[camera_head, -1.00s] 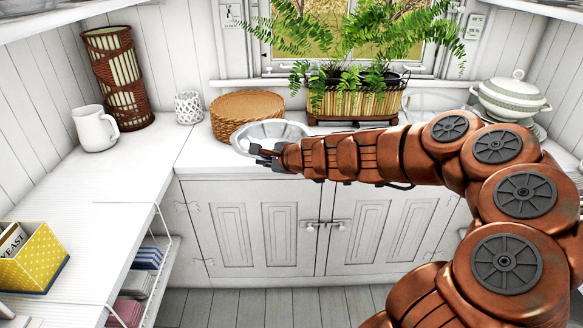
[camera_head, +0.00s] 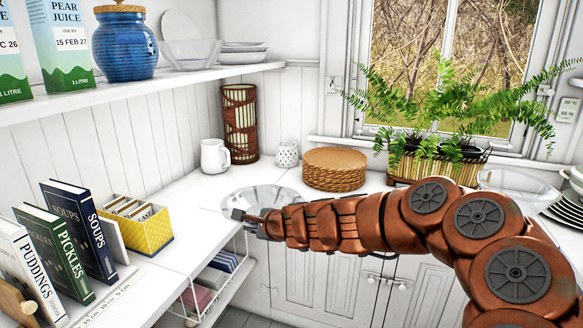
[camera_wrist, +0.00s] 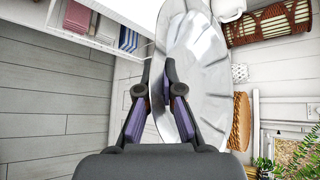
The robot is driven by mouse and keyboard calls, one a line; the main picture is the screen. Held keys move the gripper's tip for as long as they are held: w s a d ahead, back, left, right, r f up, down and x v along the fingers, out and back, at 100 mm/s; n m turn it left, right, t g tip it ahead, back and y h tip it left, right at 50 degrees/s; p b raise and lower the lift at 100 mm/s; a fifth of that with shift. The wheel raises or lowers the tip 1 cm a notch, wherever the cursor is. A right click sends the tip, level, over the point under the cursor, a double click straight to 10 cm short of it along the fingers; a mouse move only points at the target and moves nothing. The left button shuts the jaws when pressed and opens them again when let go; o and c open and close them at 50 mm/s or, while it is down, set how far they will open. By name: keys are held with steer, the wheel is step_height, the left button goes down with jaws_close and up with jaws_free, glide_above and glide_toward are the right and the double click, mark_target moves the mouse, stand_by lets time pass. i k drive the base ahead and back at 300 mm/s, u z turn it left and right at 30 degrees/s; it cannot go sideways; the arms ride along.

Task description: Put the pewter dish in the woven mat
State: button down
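The pewter dish (camera_head: 262,196) is a shiny, shallow silver dish with a scalloped rim. My gripper (camera_head: 246,219) is shut on its near rim, and the dish appears to be held above the white counter. In the wrist view the dish (camera_wrist: 196,62) lies between the fingers of my gripper (camera_wrist: 160,85) and reaches far beyond them. The woven mat (camera_head: 335,170) is a round, thick, tan wicker piece on the back counter, to the right of and behind the dish in the head view. It also shows in the wrist view (camera_wrist: 241,120), partly hidden.
A white mug (camera_head: 214,157), a brown wicker cylinder (camera_head: 240,125) and a small patterned cup (camera_head: 287,154) stand left of the mat. A fern planter (camera_head: 435,165) stands to its right. A yellow box (camera_head: 145,230) and books (camera_head: 80,235) occupy the left counter.

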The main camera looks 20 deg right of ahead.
mark_target(336, 159)
steer(key=u, duration=0.2)
steer(key=k, duration=0.1)
steer(key=z, duration=1)
steer(key=i, duration=1.2)
steer(key=u, duration=0.7)
steer(key=i, duration=0.45)
steer(key=u, duration=0.5)
